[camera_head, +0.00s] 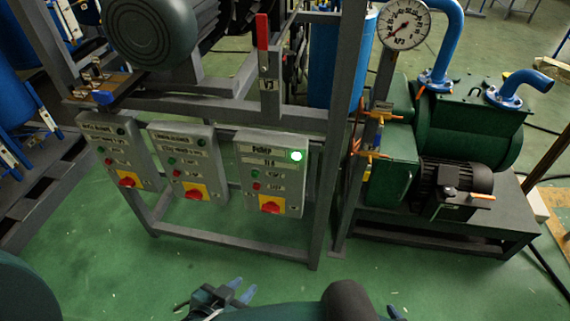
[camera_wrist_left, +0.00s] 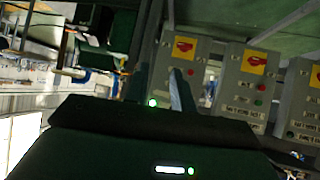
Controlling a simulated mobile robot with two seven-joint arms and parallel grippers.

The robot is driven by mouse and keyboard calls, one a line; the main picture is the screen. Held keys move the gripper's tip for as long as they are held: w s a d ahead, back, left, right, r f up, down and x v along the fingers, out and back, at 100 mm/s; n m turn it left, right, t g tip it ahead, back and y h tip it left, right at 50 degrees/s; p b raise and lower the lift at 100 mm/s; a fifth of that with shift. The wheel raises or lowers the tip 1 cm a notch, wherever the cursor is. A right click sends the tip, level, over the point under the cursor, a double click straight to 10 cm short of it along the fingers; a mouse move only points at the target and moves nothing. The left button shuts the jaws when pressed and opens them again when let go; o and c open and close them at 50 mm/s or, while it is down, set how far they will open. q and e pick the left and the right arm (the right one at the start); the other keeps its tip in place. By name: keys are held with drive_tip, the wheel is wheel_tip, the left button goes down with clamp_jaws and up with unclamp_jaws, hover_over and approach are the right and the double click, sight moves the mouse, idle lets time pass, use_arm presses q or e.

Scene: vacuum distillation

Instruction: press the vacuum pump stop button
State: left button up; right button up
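The right-hand grey control box (camera_head: 287,180), labelled "Pump", carries a lit green lamp (camera_head: 296,156), a green button (camera_head: 256,173), a red button (camera_head: 256,186) below it and a red rotary switch (camera_head: 270,205) on yellow. My left gripper (camera_head: 241,290) is low in front of the box, apart from it, with its fingers open and empty. Only a blue fingertip of my right gripper (camera_head: 395,312) shows at the bottom edge.
Two similar control boxes (camera_head: 187,163) (camera_head: 118,152) hang to the left on the same grey frame. A grey post (camera_head: 345,130) and the green pump (camera_head: 470,130) with its dark motor stand to the right. A gauge (camera_head: 404,24) is above. The green floor before the boxes is clear.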

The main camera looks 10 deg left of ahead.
use_arm(q)
clamp_jaws()
idle(1.4)
